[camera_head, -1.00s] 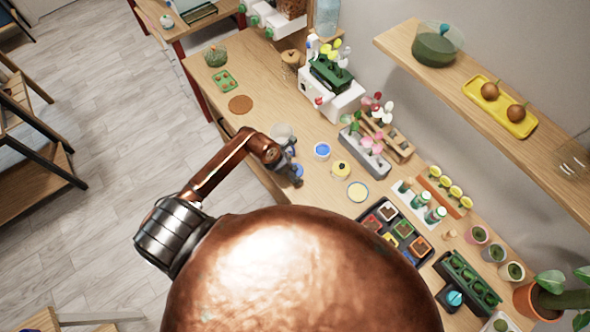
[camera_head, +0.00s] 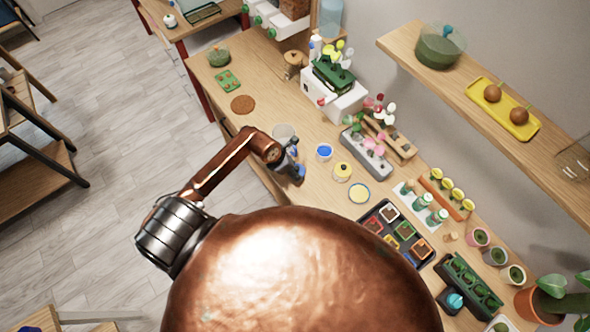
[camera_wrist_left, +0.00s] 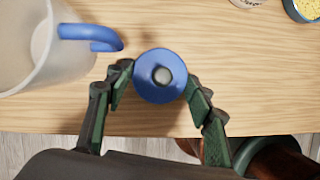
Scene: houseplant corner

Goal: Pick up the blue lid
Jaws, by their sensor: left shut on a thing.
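The blue lid (camera_wrist_left: 161,78) is round with a grey knob in its middle. In the left wrist view it sits between the two fingers of my left gripper (camera_wrist_left: 155,90), which are shut on its sides. In the head view the left gripper (camera_head: 293,168) is at the near edge of the wooden table (camera_head: 262,100), with a bit of the blue lid (camera_head: 300,171) showing beside it. I cannot tell whether the lid touches the table. My right gripper is not in view.
A clear jug (camera_wrist_left: 40,50) with a blue handle (camera_wrist_left: 90,36) stands close left of the lid in the wrist view. A white pot with a blue top (camera_head: 324,152), a yellow jar (camera_head: 342,172) and a yellow dish (camera_head: 359,193) stand close by. A seed tray (camera_head: 398,232) lies further right.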

